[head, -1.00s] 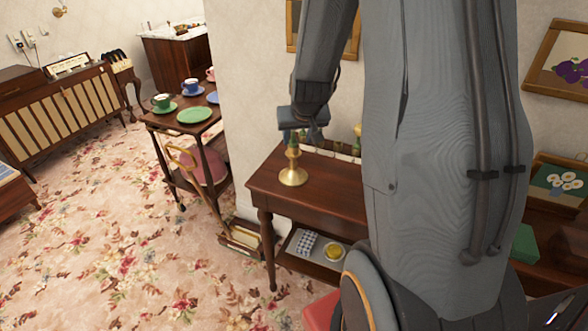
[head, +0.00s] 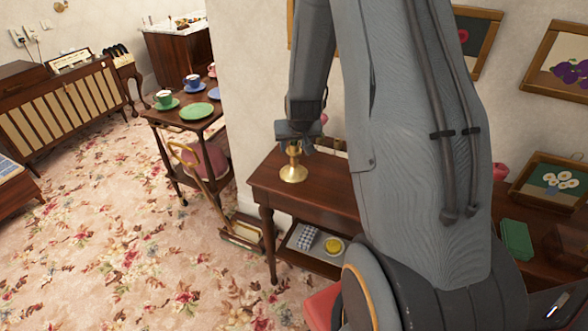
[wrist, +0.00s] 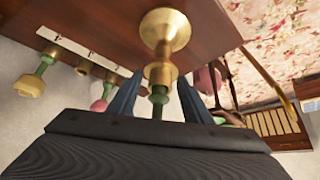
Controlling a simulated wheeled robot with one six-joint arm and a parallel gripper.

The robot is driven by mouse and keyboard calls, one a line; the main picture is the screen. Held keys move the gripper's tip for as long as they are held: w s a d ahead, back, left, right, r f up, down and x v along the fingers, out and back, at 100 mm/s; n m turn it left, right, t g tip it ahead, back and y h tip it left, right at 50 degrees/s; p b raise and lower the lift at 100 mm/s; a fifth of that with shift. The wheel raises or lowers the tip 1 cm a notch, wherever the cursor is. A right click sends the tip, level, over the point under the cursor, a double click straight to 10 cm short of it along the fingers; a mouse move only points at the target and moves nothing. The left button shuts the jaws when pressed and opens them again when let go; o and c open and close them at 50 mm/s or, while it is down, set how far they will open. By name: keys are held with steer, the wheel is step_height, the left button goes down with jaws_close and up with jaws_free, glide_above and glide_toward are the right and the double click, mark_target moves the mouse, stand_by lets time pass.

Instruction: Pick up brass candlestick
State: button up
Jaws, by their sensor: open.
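The brass candlestick (head: 293,173) stands upright near the left end of the dark wooden side table (head: 325,195). In the wrist view the brass candlestick (wrist: 165,32) shows its round base, stem and a green top piece. My gripper (head: 298,143) is at its upper part, fingers pointing down. In the wrist view my gripper (wrist: 158,82) is open, with one dark blue finger on each side of the upper stem and green piece. Small gaps seem to show beside the stem; I cannot tell if either finger touches it. My gripper hides its top in the head view.
Several brass-and-green pieces (wrist: 46,64) stand beside a white strip (wrist: 78,42) at the table's back. The lower shelf holds a checked item (head: 307,237) and a yellow item (head: 333,246). A tea trolley (head: 178,115) with cups stands to the left. Floral carpet lies open in front.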

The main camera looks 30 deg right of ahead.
steer(key=shift+c, duration=0.4)
jaws_close()
stand_by(0.9)
steer(key=shift+w+r, duration=0.1)
steer(key=shift+r, duration=0.05)
